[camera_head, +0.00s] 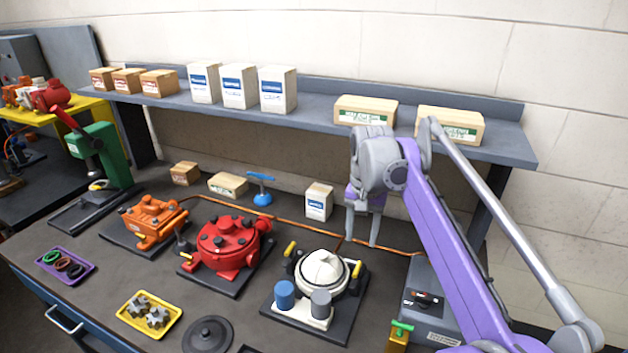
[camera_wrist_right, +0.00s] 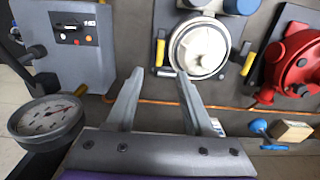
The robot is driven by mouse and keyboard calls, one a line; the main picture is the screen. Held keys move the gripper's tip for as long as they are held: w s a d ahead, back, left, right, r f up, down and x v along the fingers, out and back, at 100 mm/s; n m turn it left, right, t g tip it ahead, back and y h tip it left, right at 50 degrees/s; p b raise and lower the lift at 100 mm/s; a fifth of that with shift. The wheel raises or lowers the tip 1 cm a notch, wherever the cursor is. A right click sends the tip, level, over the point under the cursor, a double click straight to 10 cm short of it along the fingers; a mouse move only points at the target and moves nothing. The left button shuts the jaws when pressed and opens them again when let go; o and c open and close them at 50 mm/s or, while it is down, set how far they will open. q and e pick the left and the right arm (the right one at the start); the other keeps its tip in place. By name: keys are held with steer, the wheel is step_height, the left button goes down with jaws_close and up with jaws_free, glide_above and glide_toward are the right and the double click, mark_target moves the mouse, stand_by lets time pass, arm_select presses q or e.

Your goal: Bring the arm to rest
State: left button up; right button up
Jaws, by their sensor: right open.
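My right arm (camera_head: 440,240) comes in from the right. Its gripper (camera_head: 362,238) hangs fingers down above the back of the bench, behind and right of the white motor (camera_head: 324,270). In the right wrist view the two fingers (camera_wrist_right: 160,75) are apart with nothing between them, and the white motor (camera_wrist_right: 199,48) lies beyond their tips. The red motor (camera_head: 228,245) and the orange motor (camera_head: 152,218) stand further left on dark plates. My left gripper is not in view.
A shelf (camera_head: 300,112) with several boxes runs along the wall behind the arm. A grey control box (camera_head: 428,290) stands under the arm. A round gauge (camera_wrist_right: 45,116) shows in the wrist view. A purple tray (camera_head: 88,273) and a yellow tray (camera_head: 172,328) lie at the front left.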

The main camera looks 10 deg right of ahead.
steer(key=s+a+f+n+t, duration=0.2)
steer(key=s+f, duration=0.4)
steer(key=s, duration=0.2)
steer(key=s+a+f+n+t, duration=0.1)
steer(key=s+a+f+n, duration=0.1)
steer(key=s+f, duration=0.3)
steer(key=s+a+f+n+t, duration=0.2)
steer(key=s+f, duration=0.4)
steer(key=s, duration=0.5)
steer(key=shift+s+a+f+n+t, duration=0.3)
steer(key=shift+s+a+n, duration=0.05)
steer(key=shift+a+n, duration=0.25)
